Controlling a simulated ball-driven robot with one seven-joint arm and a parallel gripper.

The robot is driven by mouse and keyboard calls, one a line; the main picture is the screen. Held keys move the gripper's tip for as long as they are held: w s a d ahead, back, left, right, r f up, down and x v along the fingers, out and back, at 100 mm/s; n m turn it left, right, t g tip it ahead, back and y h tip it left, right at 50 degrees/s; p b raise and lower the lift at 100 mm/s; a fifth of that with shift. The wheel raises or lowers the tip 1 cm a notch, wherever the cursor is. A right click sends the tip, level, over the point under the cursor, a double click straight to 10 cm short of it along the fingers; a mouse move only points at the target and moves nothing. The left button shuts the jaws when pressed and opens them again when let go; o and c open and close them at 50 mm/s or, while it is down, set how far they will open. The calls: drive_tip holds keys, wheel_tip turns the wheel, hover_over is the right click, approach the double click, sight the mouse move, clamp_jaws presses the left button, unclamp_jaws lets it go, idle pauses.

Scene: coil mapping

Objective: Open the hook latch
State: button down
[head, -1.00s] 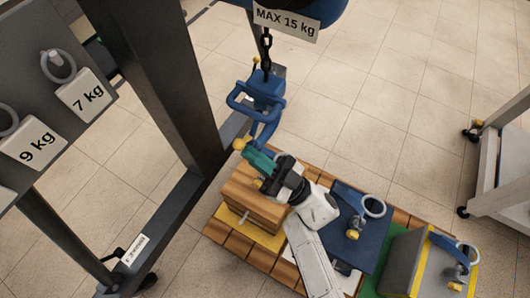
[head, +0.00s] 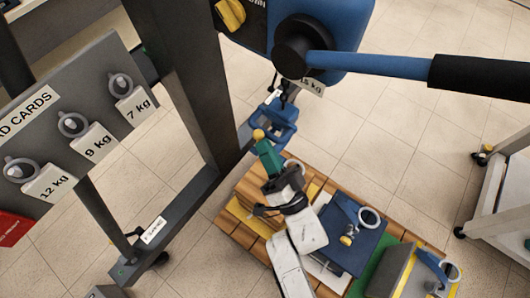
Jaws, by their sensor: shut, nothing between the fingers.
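The blue hook (head: 279,123) hangs below the blue hoist in the head view. A small yellow knob (head: 258,134), apparently the latch's, shows at its lower left. My gripper (head: 263,146) has green fingers, shut with nothing held. Its fingertips are right at the knob; I cannot tell whether they touch it. The lower part of the hook is partly hidden behind the knob and my gripper, so the latch's position is unclear.
Below, a wooden pallet (head: 231,222) carries a wooden block (head: 250,191), a blue load (head: 350,235) and a grey load (head: 405,270) with rings. A dark post (head: 200,90) and weight-card board (head: 60,110) stand left. A blue crank arm (head: 370,65) crosses the top.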

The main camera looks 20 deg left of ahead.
drive_tip(key=shift+w+d+r+p, duration=0.15)
drive_tip(key=shift+w+r, duration=0.25)
drive_tip(key=shift+r, duration=0.2)
drive_tip(key=shift+w+d+r+p, duration=0.15)
drive_tip(key=shift+w+r, duration=0.2)
drive_tip(key=shift+r, duration=0.35)
